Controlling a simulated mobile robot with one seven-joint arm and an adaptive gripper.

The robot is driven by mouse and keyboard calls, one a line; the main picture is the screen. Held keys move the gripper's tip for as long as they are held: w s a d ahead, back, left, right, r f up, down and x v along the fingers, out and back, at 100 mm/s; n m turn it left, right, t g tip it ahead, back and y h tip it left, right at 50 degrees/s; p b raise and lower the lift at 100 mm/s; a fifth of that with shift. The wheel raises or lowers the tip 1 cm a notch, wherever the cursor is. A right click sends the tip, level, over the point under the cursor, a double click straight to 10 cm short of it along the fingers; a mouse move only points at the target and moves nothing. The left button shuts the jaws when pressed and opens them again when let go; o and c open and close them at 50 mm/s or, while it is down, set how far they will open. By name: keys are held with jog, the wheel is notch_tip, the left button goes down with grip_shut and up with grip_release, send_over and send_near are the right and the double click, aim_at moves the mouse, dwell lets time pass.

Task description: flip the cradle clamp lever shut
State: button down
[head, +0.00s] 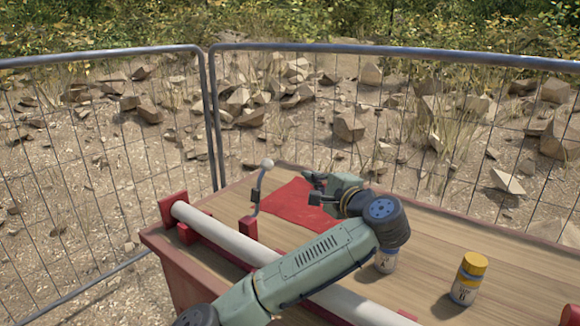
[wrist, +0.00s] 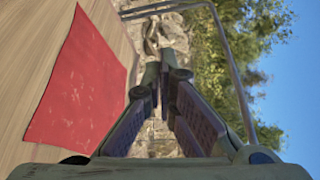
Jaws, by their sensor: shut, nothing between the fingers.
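The clamp lever (head: 256,190) stands up from a red clamp block (head: 248,228) at the left part of the bench, with a pale ball knob at its top. It is upright, tilted slightly to the right. A long white pipe (head: 235,239) lies in the red cradle along the bench's near side. My gripper (head: 313,184) is above the red cloth, to the right of the lever and apart from it. Its fingers are shut and empty in the wrist view (wrist: 164,72). I cannot make out the lever clearly in the wrist view.
The red cloth (head: 290,199) lies flat on the wooden bench (head: 430,244); it also shows in the wrist view (wrist: 80,85). A yellow-capped bottle (head: 468,280) stands at right, another bottle (head: 387,261) partly behind my arm. A wire fence (head: 212,120) runs behind the bench.

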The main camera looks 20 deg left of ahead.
jog(key=w+a+p, duration=0.3)
jog(key=a+p, duration=0.2)
jog(key=a, duration=0.3)
jog(key=shift+w+a, duration=0.3)
jog(key=shift+w, duration=0.05)
jog(key=shift+s+b, duration=0.1)
jog(key=shift+b, duration=0.4)
